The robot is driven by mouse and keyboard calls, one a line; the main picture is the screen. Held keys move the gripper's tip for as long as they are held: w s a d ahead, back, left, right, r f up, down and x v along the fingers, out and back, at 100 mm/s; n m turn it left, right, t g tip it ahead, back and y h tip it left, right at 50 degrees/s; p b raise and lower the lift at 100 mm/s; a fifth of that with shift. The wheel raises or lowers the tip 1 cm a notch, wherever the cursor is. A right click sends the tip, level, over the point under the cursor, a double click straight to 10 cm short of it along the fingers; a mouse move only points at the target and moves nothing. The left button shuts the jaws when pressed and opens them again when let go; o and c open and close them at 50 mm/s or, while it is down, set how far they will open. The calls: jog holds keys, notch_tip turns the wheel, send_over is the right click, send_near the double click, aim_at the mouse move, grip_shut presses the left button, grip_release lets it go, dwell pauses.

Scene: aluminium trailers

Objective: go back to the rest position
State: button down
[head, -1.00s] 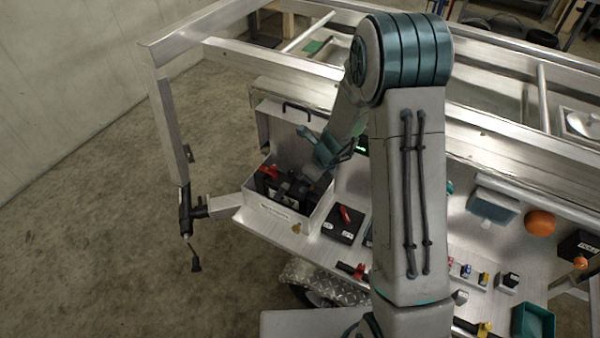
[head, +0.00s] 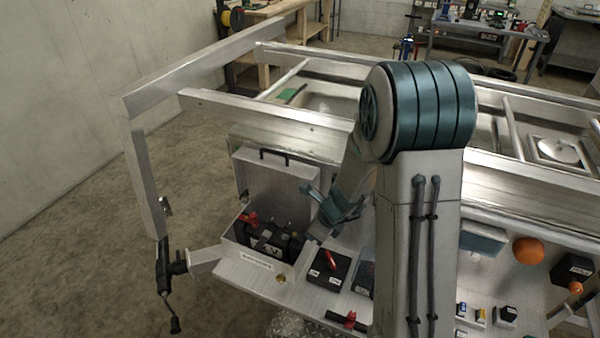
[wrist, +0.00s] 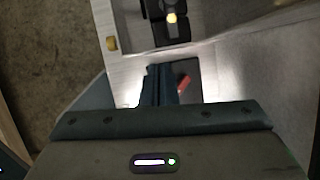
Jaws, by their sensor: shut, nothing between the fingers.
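My gripper (wrist: 160,85) points down in the wrist view, its fingers together with nothing between them. In the head view my arm hides most of it, and only part of the wrist shows beside the open metal box. That box (head: 283,185) has its lid raised and holds a black battery (head: 270,238) with a red clamp on its left end. A black box with a red switch (head: 328,268) stands on the trailer shelf just right of it. The switch box also shows partly behind the fingers in the wrist view (wrist: 185,80).
Trailer rails (head: 330,133) run across behind my arm. A black jack (head: 167,275) hangs at the left corner. An orange ball (head: 528,251) and a blue-grey bin (head: 482,238) are at the right. The floor at the left is clear.

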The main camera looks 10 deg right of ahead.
jog(key=s+a+r+n, duration=0.2)
jog(key=s+r+n, duration=0.5)
jog(key=r+n, duration=0.55)
jog(key=s+d+r+n+h, duration=0.2)
jog(key=s+d+r+n, duration=0.15)
jog(key=s+n, duration=0.35)
jog(key=s+d+r+n+h, duration=0.1)
jog(key=s+d+r+n, duration=0.2)
jog(key=s+r+n, duration=0.25)
jog(key=m+b, duration=0.6)
send_over(291, 224)
jog(key=s+d, duration=0.1)
jog(key=s, duration=0.4)
notch_tip(291, 224, down, 10)
jog(key=shift+h, duration=0.3)
jog(key=x, duration=0.4)
jog(key=p+x, duration=0.1)
jog(key=x, duration=0.3)
jog(key=a+p+x, duration=0.1)
jog(key=x, duration=0.2)
jog(key=shift+w+f, duration=0.2)
jog(key=shift+f, duration=0.15)
jog(key=shift+w+a+f+t, duration=0.1)
jog(key=shift+f+t, duration=0.05)
jog(key=shift+f, duration=0.2)
jog(key=shift+w+a+f+t, duration=0.1)
jog(key=shift+f+t, duration=0.05)
jog(key=shift+f, duration=0.2)
